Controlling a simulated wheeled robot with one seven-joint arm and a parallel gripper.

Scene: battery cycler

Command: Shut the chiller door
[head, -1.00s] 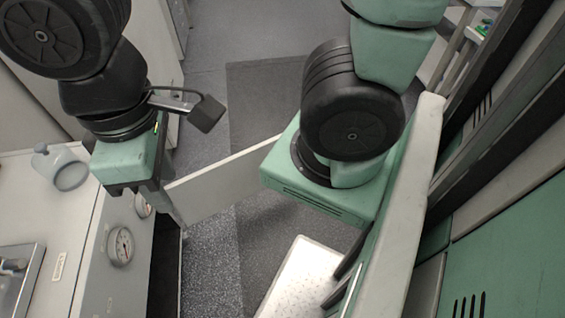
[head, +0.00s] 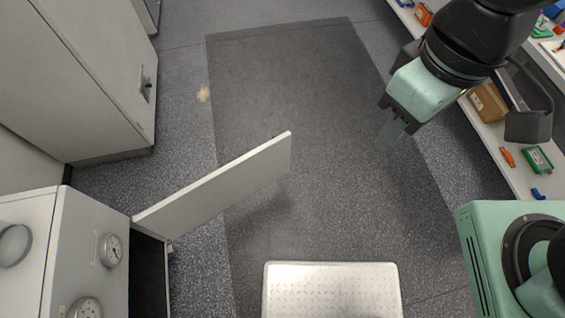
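The chiller door (head: 220,188) is a pale flat panel that stands open. It is hinged at the front corner of the white chiller cabinet (head: 88,240) at the lower left and sticks out over the floor mat. A dark opening (head: 150,278) shows behind the hinge side. My gripper (head: 388,136) is at the upper right, above the mat, well to the right of the door's free edge and apart from it. Its fingers point down and left; their gap is not clear from this angle. Nothing is seen held in it.
Two round gauges sit on the cabinet front, one of them here (head: 110,250). A white perforated platform (head: 333,290) lies at the bottom centre. A shelf with a cardboard box (head: 487,102) and small items runs along the right. The dark mat (head: 290,100) is clear beyond the door.

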